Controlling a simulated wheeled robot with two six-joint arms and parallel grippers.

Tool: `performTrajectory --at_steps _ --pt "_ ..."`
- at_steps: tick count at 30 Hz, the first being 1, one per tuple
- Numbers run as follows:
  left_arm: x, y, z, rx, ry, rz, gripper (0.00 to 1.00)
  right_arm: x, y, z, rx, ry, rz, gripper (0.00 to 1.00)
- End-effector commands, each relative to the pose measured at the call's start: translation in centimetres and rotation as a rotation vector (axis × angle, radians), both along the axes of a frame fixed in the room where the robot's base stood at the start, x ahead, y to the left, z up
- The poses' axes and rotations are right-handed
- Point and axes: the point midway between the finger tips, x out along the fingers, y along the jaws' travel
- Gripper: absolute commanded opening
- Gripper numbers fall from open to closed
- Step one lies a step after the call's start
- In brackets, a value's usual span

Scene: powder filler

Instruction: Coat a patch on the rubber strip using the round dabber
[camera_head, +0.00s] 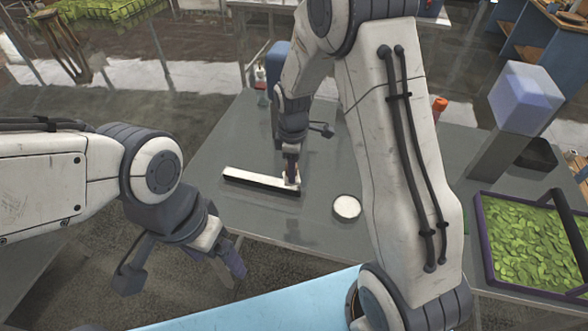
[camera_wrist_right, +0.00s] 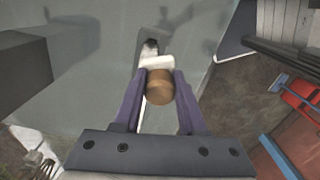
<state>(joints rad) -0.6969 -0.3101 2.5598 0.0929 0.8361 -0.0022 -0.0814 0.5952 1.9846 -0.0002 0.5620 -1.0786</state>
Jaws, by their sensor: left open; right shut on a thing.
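The rubber strip (camera_head: 255,180) lies on the grey table, with a white top and a black front side. My right gripper (camera_head: 292,168) is shut on the round dabber, over the strip's right end. In the right wrist view the dabber (camera_wrist_right: 160,87) shows a round brown wooden handle between the fingers, with a white pad in front of it. The pad is at or just above the strip (camera_wrist_right: 149,48); contact cannot be told. A round dish (camera_head: 346,207) with a white surface stands right of the strip. My left gripper (camera_head: 182,268) is open and empty off the table's front-left edge.
A dark-rimmed tray (camera_head: 485,262) of green leaves is at the right. A blue block (camera_head: 525,98) stands on a grey post behind it. A small orange-red object (camera_head: 439,105) is at the back. The table (camera_head: 225,145) is bare left of and behind the strip.

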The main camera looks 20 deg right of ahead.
Motion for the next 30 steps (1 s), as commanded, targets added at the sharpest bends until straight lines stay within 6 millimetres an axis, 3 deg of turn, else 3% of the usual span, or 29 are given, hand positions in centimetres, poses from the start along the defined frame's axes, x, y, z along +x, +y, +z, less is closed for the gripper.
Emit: performTrajectory --at_steps 3,9,30 --pt "0.0 0.0 1.3 0.0 0.0 -0.002 0.85 0.1 0.2 1.6 0.0 -0.001 0.002 0.0" --pt "0.0 0.0 2.3 0.0 0.0 -0.004 0.85 0.1 0.3 2.7 0.0 0.0 0.005 0.0" --pt "0.0 0.0 2.2 0.0 0.0 -0.003 0.85 0.1 0.4 2.7 0.0 0.0 0.005 0.0"
